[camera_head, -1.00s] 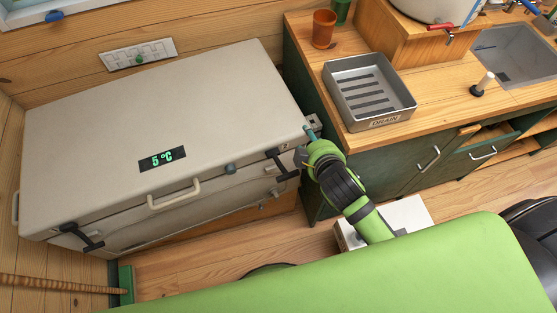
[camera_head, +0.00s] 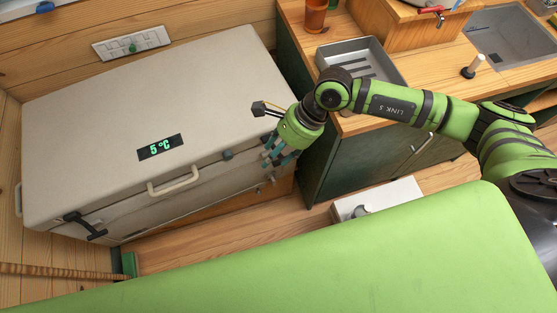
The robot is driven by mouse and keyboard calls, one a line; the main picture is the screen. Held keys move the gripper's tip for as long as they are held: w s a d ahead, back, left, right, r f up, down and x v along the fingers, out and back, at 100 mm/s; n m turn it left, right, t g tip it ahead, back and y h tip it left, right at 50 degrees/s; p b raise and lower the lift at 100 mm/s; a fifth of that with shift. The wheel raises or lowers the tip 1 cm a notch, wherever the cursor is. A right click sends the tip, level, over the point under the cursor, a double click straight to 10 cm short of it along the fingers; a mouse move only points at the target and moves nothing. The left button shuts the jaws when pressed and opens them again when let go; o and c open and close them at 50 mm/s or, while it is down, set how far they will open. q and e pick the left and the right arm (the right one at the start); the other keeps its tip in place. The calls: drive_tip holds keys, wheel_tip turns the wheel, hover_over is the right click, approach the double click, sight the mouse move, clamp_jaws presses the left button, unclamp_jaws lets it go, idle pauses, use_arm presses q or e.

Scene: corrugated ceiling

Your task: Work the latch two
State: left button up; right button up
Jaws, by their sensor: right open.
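The grey-white chest cooler (camera_head: 95,130) stands at the left with its lid down; its display (camera_head: 160,147) reads 5 °C. A black latch (camera_head: 84,226) shows at the left end of its front, its bar sticking out. The right-hand latch is hidden behind my right gripper, and I cannot tell its position. My right gripper (camera_head: 274,154) is open at the front right corner of the cooler, fingers pointing down and toward its front. I cannot tell whether the fingers touch the latch. My left gripper is not in view.
A pale lid handle (camera_head: 172,184) and a small grey-blue knob (camera_head: 227,155) are on the cooler's front. A wooden counter (camera_head: 425,75) with a metal drain tray (camera_head: 340,50) stands at the right. A white box (camera_head: 400,192) sits on the floor. A green surface (camera_head: 350,255) fills the foreground.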

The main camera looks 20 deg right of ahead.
sight(279, 164)
drive_tip(key=d, duration=0.1)
drive_tip(key=h, duration=0.1)
drive_tip(key=d, duration=0.1)
drive_tip(key=shift+w+d+f, duration=0.3)
drive_tip(key=shift+d+f, duration=0.05)
drive_tip(key=shift+f, duration=0.05)
drive_tip(key=shift+d+f+n+h, duration=0.25)
drive_tip(key=shift+d+n+h, duration=0.05)
drive_tip(key=shift+h, duration=0.1)
drive_tip(key=p+x, duration=0.2)
drive_tip(key=x, duration=0.3)
drive_tip(key=shift+a+f+p, duration=0.25)
drive_tip(key=shift+f+p, duration=0.05)
drive_tip(key=shift+a+f, duration=0.15)
drive_tip(key=shift+f, duration=0.35)
clamp_jaws()
